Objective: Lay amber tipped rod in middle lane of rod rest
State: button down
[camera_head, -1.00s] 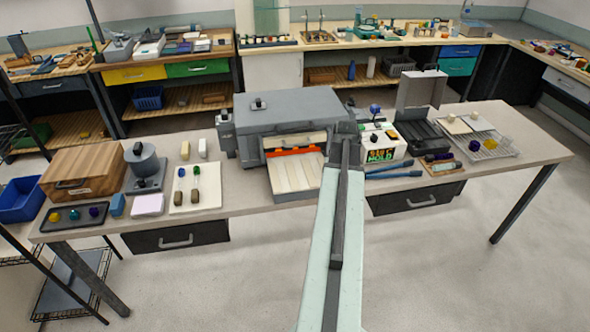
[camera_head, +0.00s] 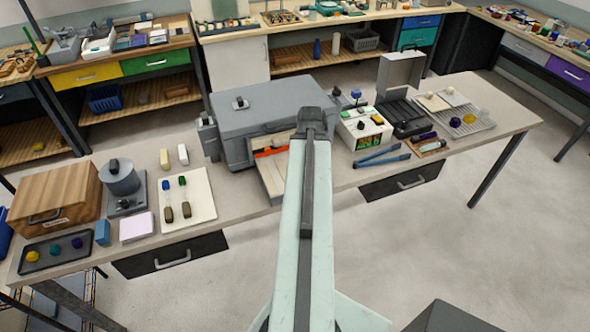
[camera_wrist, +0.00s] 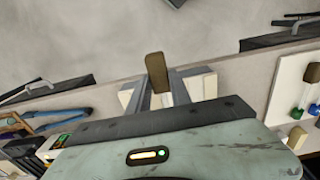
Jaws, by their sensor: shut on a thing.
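My gripper (camera_wrist: 157,88) is shut on a brown block-like end (camera_wrist: 155,68), which appears to be the handle of a rod. The rest of that rod and its amber tip are hidden. In the head view my own arm hides the gripper and what it holds. A cream slatted tray (camera_head: 271,180), which looks like the rod rest, sticks out of the front of a grey box machine (camera_head: 262,118). My arm covers its right part. In the wrist view pale pieces (camera_wrist: 208,84) show on both sides of the fingers; I cannot tell whether anything touches them.
A white board (camera_head: 203,185) left of the machine bears two brown-ended rods, one blue-tipped and one green-tipped. The bench's front edge is close below the tray.

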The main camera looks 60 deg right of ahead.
jog(key=shift+w+d+f+b, duration=0.9)
jog(key=shift+w+f+b, duration=0.15)
jog(key=shift+w, duration=0.2)
jog(key=shift+w+d+f+b, duration=0.95)
jog(key=shift+w+f+b, duration=0.15)
jog(key=shift+w, duration=0.1)
jog(key=shift+w+d+f+b, duration=0.9)
jog(key=shift+w+f+b, duration=0.15)
jog(key=shift+w, duration=0.2)
jog(key=shift+f+b, duration=0.3)
jog(key=c, duration=1.1)
grip_release()
